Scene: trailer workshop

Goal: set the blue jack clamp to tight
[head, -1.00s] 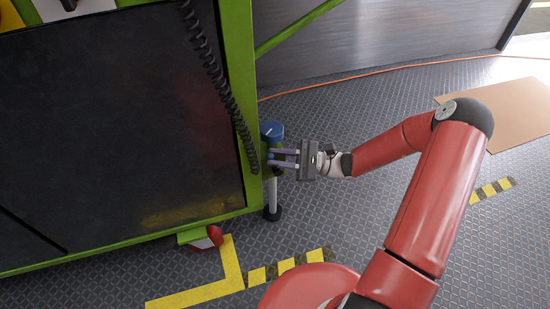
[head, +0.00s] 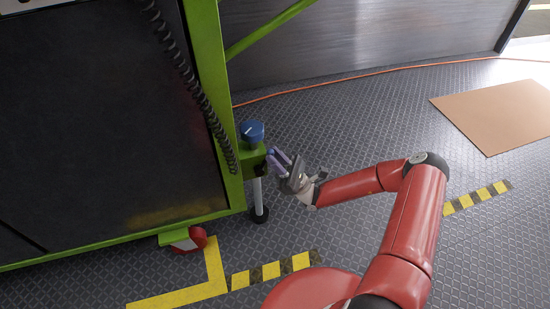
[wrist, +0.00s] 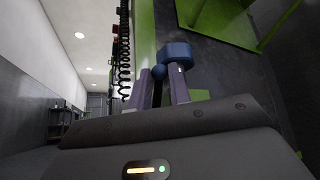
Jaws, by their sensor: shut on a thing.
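The blue jack clamp's handle is a dark lever with a small blue ball end (wrist: 159,72). In the wrist view it stands between my gripper's two purple-grey fingers (wrist: 160,88), which are shut on it. In the head view my gripper (head: 273,156) is at the right side of the green jack bracket (head: 251,160), tilted, with its fingers pointing up-left. The fingers hide most of the lever there. A larger blue knob (head: 252,131) sits on top of the jack, just above my gripper; it also shows in the wrist view (wrist: 175,52).
The jack's silver leg (head: 257,190) ends in a black foot on the floor. The green-framed dark cabinet (head: 100,140) fills the left, with a coiled black cable (head: 195,85) along its edge. Open floor lies to the right, with a cardboard sheet (head: 500,112).

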